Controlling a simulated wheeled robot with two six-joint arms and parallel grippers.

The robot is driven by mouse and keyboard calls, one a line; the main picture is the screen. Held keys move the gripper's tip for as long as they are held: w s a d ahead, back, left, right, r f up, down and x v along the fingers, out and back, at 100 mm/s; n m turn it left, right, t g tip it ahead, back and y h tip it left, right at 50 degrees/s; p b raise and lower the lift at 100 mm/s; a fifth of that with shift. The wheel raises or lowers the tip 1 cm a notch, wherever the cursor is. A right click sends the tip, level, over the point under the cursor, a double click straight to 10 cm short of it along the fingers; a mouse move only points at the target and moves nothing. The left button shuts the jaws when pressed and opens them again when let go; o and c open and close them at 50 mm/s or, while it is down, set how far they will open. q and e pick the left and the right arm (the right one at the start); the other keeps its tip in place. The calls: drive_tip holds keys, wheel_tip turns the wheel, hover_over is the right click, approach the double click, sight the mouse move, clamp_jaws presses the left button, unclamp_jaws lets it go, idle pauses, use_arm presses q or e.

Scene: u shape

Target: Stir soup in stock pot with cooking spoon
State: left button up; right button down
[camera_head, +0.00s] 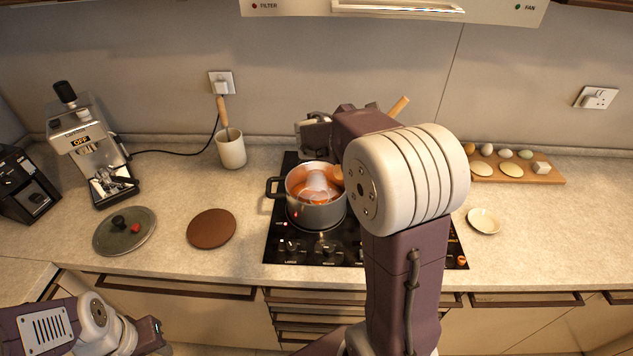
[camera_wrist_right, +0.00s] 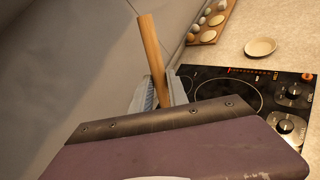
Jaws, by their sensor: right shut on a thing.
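The grey stock pot (camera_head: 318,214) stands on the left part of the black cooktop in the head view. Orange-red soup (camera_head: 312,193) with a pale patch shows inside it. My right gripper (camera_wrist_right: 157,97) is shut on the wooden handle of the cooking spoon (camera_wrist_right: 152,48) in the right wrist view. The handle's end also sticks out behind my right wrist in the head view (camera_head: 399,105). My wrist hides most of the spoon; a tan shape at the pot's right rim may be its lower end. My left arm is low at the left, its fingers unclear (camera_head: 152,338).
A glass lid (camera_head: 124,231) and brown round mat (camera_head: 211,229) lie left of the cooktop (camera_head: 290,247). A cream utensil holder (camera_head: 231,150) stands behind. A coffee machine (camera_head: 88,150) is farther left. A small dish (camera_head: 484,220) and egg board (camera_head: 540,173) are right.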

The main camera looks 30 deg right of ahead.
wheel_tip(320, 180, up, 5)
drive_tip(key=p, duration=0.4)
idle(0.3)
